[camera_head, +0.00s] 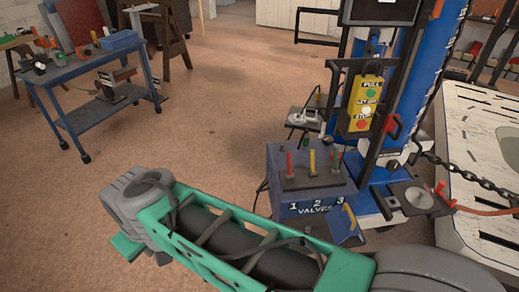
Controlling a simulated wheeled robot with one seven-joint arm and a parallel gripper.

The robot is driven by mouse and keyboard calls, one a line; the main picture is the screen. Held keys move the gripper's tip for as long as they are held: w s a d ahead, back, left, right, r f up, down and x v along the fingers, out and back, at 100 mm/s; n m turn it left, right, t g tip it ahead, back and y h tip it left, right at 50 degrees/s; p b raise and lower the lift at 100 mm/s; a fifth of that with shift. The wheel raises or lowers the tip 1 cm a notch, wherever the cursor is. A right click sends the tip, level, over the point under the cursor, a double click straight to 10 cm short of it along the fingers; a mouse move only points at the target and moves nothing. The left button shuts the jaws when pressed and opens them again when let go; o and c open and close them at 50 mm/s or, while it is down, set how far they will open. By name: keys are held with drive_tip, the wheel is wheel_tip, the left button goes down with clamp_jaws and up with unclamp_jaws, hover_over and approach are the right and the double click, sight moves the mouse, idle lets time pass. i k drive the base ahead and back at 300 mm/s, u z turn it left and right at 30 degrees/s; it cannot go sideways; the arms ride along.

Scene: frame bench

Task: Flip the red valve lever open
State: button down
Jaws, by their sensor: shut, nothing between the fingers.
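A blue-grey valve box (310,190) marked "1 2 3 VALVES" stands on the floor right of centre, at the foot of the blue frame machine. A red lever (290,163) stands near upright on its top at the left, on the side of number 1. A yellow lever (312,161) stands beside it, and a green lever (336,160) is at the right. I cannot tell from this view whether the red valve is open or shut. My arm crosses the foreground, in front of the box; I do not see my gripper.
A yellow control panel (367,102) with buttons hangs above the box. A red handle (440,192) and a chain (470,180) are at the right, beside a pale board (490,130). A blue trolley (90,80) stands at the far left. The brown floor between is clear.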

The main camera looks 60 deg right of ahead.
sight(290, 175)
drive_tip(key=z, duration=0.3)
drive_tip(key=i, duration=1.1)
drive_tip(key=z, duration=0.4)
